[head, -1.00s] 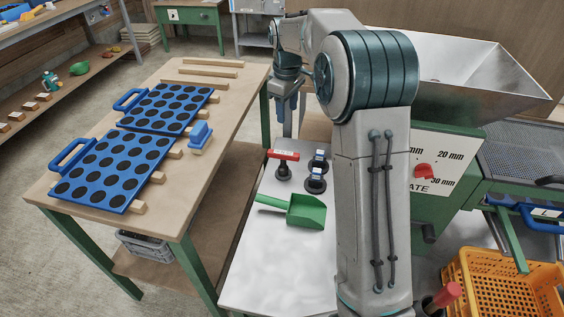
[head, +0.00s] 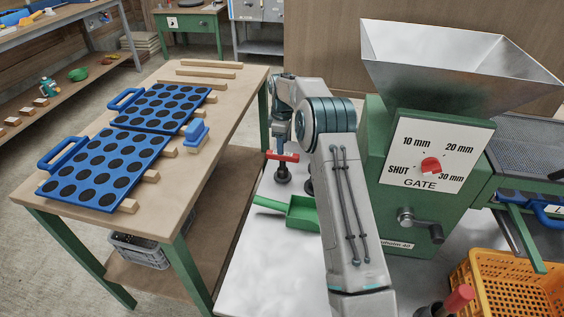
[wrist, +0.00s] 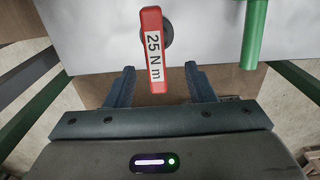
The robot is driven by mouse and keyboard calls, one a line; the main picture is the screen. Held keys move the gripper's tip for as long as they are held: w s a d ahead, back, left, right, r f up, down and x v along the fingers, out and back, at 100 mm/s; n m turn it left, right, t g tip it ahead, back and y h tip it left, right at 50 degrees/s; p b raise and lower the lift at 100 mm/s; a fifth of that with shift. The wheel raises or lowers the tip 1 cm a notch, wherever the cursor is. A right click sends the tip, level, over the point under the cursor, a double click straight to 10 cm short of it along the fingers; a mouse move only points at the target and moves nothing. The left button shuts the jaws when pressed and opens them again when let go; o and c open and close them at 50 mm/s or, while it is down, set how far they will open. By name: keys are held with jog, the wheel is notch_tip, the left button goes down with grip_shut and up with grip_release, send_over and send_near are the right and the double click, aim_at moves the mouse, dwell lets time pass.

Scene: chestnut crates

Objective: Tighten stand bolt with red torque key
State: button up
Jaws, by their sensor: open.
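The red torque key (head: 283,156) has a red bar handle on a dark round base and stands on the pale bench top (head: 262,270). In the wrist view the key (wrist: 153,50), labelled "25 N m", points lengthwise toward my gripper (wrist: 160,70). The near end of the handle lies between the two open fingertips, with a gap on each side. In the head view my gripper (head: 280,143) is just above and behind the key, its fingers small and partly unclear. I cannot pick out the stand bolt in either view.
A green scoop (head: 302,212) lies close in front of the key. A dark round piece (head: 309,187) is mostly hidden by my arm. The green grader (head: 375,150) stands on the right, with an orange crate (head: 480,280) below.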

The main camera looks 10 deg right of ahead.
aim_at(283, 165)
jog(key=f, duration=0.6)
jog(key=shift+w+d+f+b, duration=0.1)
jog(key=shift+w+f+b, duration=0.2)
jog(key=shift+w+b, duration=0.1)
grip_shut()
